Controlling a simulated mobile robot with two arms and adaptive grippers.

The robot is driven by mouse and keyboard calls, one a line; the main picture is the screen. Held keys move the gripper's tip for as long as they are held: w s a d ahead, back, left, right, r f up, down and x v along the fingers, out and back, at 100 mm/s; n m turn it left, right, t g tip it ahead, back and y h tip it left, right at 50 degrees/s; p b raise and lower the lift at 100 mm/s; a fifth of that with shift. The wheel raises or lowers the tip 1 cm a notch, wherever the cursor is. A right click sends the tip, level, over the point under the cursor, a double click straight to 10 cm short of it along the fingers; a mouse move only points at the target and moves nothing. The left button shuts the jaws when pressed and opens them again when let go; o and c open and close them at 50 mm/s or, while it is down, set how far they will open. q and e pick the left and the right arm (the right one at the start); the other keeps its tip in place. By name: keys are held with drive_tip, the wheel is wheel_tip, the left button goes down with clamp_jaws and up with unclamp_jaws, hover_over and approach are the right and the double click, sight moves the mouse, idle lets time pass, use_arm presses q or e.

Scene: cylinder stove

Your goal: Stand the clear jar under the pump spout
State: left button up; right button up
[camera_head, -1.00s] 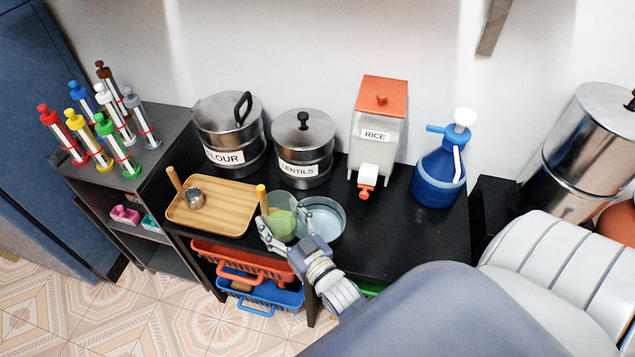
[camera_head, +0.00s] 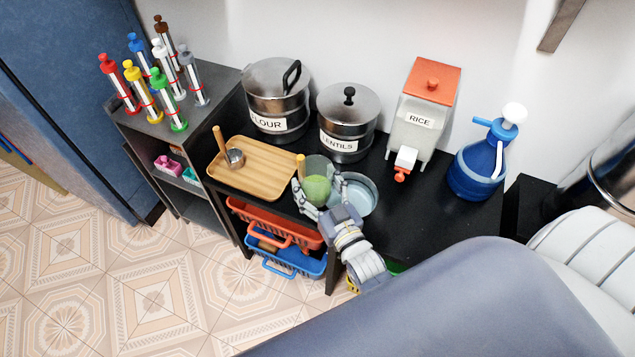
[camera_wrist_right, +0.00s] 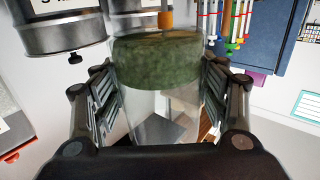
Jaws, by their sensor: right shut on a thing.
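The clear jar (camera_head: 319,165) stands near the front edge of the black bench, with green contents in its lower part. My right gripper (camera_head: 320,193) has its fingers on both sides of the jar and is shut on it. In the right wrist view the jar (camera_wrist_right: 165,110) fills the space between the fingers, with the green layer across it. Whether it touches the bench is hard to tell. The blue pump jug (camera_head: 478,172) stands at the bench's right end, its white head on top and its blue spout (camera_head: 482,122) pointing left. My left gripper is not in view.
A shallow round pan (camera_head: 361,197) sits right beside the jar. A wooden-handled item (camera_head: 300,166) and a wooden tray (camera_head: 254,168) with a scoop are on its left. Behind stand the flour pot (camera_head: 276,100), lentils pot (camera_head: 347,120) and rice dispenser (camera_head: 421,120). Bench space before the jug is clear.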

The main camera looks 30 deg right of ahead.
drive_tip(key=shift+r+p, duration=0.35)
drive_tip(key=shift+r, duration=0.5)
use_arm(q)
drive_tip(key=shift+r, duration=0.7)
use_arm(e)
drive_tip(key=shift+f, duration=0.1)
